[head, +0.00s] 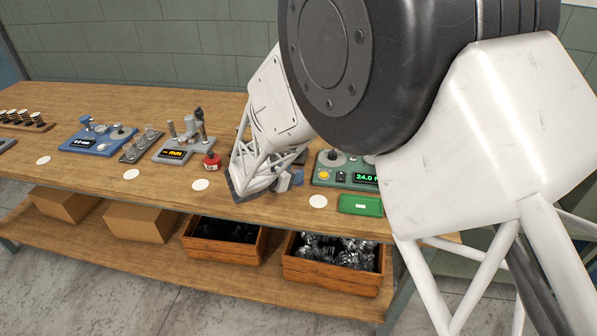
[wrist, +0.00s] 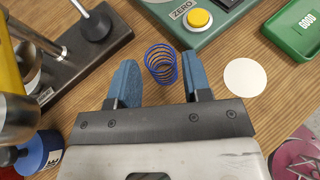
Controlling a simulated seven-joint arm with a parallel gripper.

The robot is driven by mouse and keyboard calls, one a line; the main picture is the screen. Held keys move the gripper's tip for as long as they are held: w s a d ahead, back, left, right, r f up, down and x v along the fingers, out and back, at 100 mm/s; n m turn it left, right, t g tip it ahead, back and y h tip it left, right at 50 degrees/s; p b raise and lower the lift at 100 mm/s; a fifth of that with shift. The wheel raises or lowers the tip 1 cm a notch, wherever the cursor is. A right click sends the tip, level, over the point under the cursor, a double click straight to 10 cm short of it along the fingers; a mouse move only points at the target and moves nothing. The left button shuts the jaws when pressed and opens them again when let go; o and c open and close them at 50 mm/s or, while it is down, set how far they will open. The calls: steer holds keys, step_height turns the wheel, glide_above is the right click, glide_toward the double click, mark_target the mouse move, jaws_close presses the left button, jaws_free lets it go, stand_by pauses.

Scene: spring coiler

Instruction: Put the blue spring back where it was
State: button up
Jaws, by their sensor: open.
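The blue spring (wrist: 161,66) is an open wire coil near the wooden tabletop in the wrist view. It lies between the two blue-padded fingers of my gripper (wrist: 160,61), toward their tips. Gaps show on both sides of it, so the fingers are apart from it. In the head view my gripper (head: 290,182) is low over the bench beside the green gauge, mostly hidden by my arm. I cannot make out the spring there.
The green gauge (head: 325,172) with a yellow button stands close to the fingers. A white disc (wrist: 245,78) and a green tray labelled GOOD (wrist: 281,28) lie to the right. A dark-based machine (wrist: 75,62) stands left in the wrist view. Crates (head: 222,254) sit on the lower shelf.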

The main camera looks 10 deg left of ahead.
steer(key=v, duration=0.7)
steer(key=shift+s+a+r, duration=0.1)
steer(key=shift+s+a, duration=0.05)
steer(key=shift+s, duration=0.05)
stand_by(0.7)
steer(key=s+d+r+m+g, duration=0.2)
steer(key=s+d+r+m, duration=0.15)
steer(key=d, duration=0.45)
steer(key=s+d+r+m+g, duration=0.25)
steer(key=d+r+m, duration=0.25)
steer(key=d, duration=0.4)
steer(key=s+d+r+m+g, duration=0.25)
steer(key=d+r+m, duration=0.2)
steer(key=d, duration=0.35)
steer(key=s+d+r+m+y, duration=0.2)
steer(key=s+d+m, duration=0.2)
steer(key=s, duration=0.3)
steer(key=s+d+r+m+g+y, duration=0.1)
steer(key=s+d+r+m+y, duration=0.1)
steer(key=s+d+m, duration=0.3)
steer(key=s+d+r+m+y, duration=0.2)
steer(key=s+d+m+y, duration=0.1)
steer(key=s+m, duration=0.4)
steer(key=shift+s+d+g, duration=0.3)
steer(key=shift+s+d, duration=0.6)
steer(key=shift+s, duration=0.8)
